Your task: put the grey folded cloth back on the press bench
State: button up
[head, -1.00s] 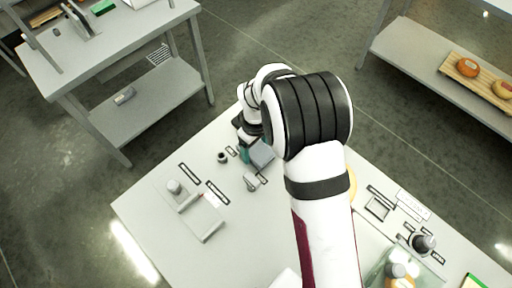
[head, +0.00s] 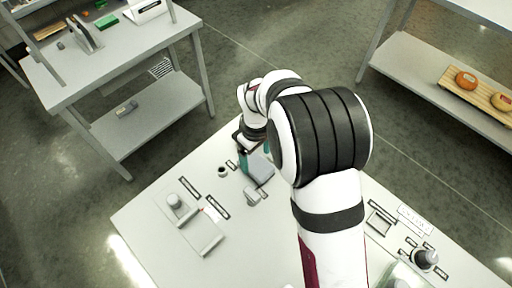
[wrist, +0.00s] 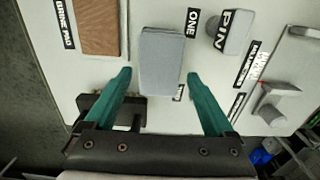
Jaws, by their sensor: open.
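The grey folded cloth (wrist: 162,62) looks like a thick slab with rounded edges and lies on the white bench top (wrist: 205,92). In the head view the cloth (head: 261,168) sits just right of my gripper's visible teal finger. My gripper (wrist: 160,76) is open, its two teal fingers apart with the near end of the cloth in the gap between their tips. I see no contact between fingers and cloth. In the head view my gripper (head: 242,160) is partly hidden by my wrist.
In the wrist view a brown textured pad (wrist: 100,26) lies left of the cloth. A grey pin-like part (wrist: 232,34) lies right. A grey plate with a handle (head: 205,232) and a small round part (head: 222,171) are near. Another grey table (head: 150,45) stands back left.

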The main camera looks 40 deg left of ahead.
aim_at(256, 164)
notch_tip(256, 164, up, 8)
jog(key=f, duration=0.1)
jog(key=w+d+r+m, duration=0.1)
jog(key=d+r+m, duration=0.4)
jog(key=d, duration=0.5)
jog(key=w+d+r+m, duration=0.1)
jog(key=d+r+m, duration=0.45)
jog(key=d, duration=0.45)
jog(key=s+d+m+y, duration=0.1)
jog(key=s+d+m, duration=1.1)
jog(key=d+m, duration=0.1)
jog(key=shift+s+d+f+y, duration=0.3)
jog(key=shift+s+y, duration=0.05)
jog(key=shift+y, duration=0.05)
